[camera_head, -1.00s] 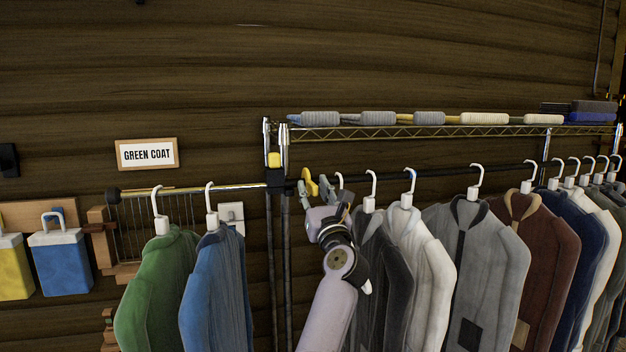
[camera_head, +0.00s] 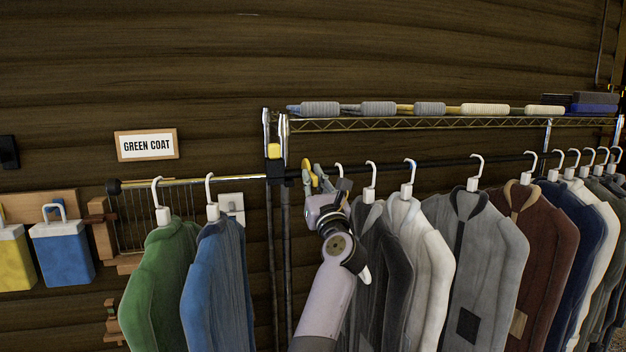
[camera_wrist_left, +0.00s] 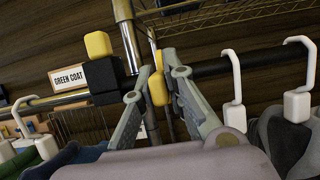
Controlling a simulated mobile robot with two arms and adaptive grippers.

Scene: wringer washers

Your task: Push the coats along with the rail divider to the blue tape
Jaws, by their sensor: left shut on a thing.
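The rail divider (camera_head: 307,172) is a yellow piece on the dark rail, just right of the post where the brass rail meets the dark one. My left gripper (camera_head: 316,178) is shut on it. The left wrist view shows the divider's yellow tab (camera_wrist_left: 157,88) between the two grey fingers. Right of it hang coats on white hangers: a dark grey coat (camera_head: 378,250), a white coat (camera_head: 420,245), a grey coat (camera_head: 482,260), a brown coat (camera_head: 542,255) and several more. I cannot make out blue tape on the rail. My right gripper is out of view.
A green coat (camera_head: 160,280) and a blue coat (camera_head: 215,285) hang on the brass rail at left, below a GREEN COAT sign (camera_head: 147,145). A wire shelf (camera_head: 420,124) runs above the dark rail. A black block with a yellow top (camera_head: 274,152) stands at the rail joint.

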